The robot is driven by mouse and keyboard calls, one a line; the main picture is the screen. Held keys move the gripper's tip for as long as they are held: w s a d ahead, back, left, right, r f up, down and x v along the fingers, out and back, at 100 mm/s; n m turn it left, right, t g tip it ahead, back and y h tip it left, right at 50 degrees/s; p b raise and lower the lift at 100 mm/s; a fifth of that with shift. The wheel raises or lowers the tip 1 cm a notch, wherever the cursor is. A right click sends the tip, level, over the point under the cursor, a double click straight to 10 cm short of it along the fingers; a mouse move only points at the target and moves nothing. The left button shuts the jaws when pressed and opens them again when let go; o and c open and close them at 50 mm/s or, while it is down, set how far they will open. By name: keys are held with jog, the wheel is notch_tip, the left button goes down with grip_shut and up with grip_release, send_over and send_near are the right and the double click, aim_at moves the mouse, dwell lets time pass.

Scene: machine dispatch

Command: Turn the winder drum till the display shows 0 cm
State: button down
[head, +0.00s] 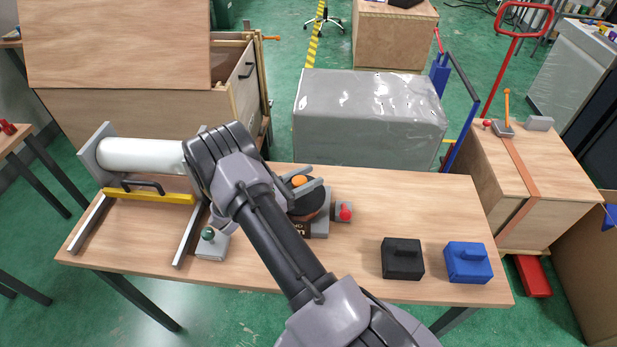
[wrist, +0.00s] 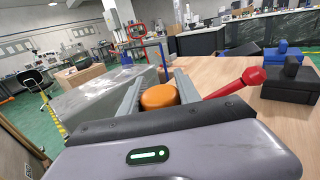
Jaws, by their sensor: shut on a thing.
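The winder drum (head: 311,208) is a dark round part on a grey base on the table, largely hidden behind my arm in the head view. An orange knob (head: 299,181) stands on it. My gripper (head: 308,187) is shut on this knob. In the wrist view the orange knob (wrist: 160,96) sits between the two grey fingers. A small dark display (head: 301,229) with pale characters shows at the drum's front. My arm covers part of it, and its reading cannot be made out.
A black block (head: 402,260) and a blue block (head: 468,263) lie at the table's right. A white roller (head: 140,155) with a yellow bar (head: 150,197) and a green-knobbed box (head: 212,246) are left.

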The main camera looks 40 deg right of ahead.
jog(key=shift+r+n+t+p, duration=0.2)
jog(key=shift+n+t+p, duration=0.35)
jog(key=shift+t, duration=0.45)
jog(key=shift+w+f+n+t, duration=0.2)
jog(key=shift+n+t, duration=0.05)
jog(key=shift+t, duration=0.05)
jog(key=c, duration=0.9)
grip_release()
jog(key=a, duration=1.1)
jog(key=w+a+p, duration=0.1)
jog(key=a, duration=0.5)
jog(key=shift+a, duration=0.2)
